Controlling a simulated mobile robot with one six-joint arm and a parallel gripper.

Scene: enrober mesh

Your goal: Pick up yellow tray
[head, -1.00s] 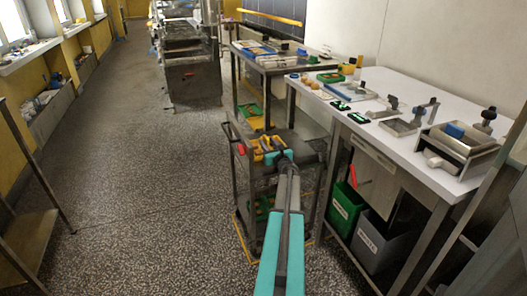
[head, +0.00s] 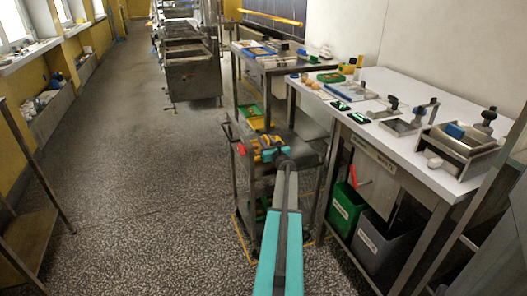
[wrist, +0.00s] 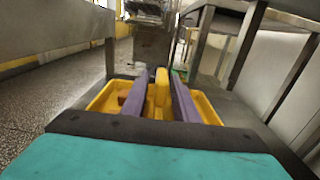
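The yellow tray (wrist: 208,108) lies on the cart's upper shelf, with a raised yellow bar along its middle. In the head view the tray (head: 259,145) is small and partly covered by my gripper (head: 268,146). In the wrist view the two dark purple fingers of my gripper (wrist: 160,95) stand on either side of the raised bar. A narrow gap seems to show between the left finger and the bar, so the fingers look open around it. The near part of the tray is hidden by my gripper body.
The metal cart (head: 301,142) has upright posts close to the tray. A white worktable (head: 408,150) with tools stands at the right, with a green bin (head: 344,208) and a grey bin (head: 381,240) underneath. The floor (head: 150,170) at the left is clear.

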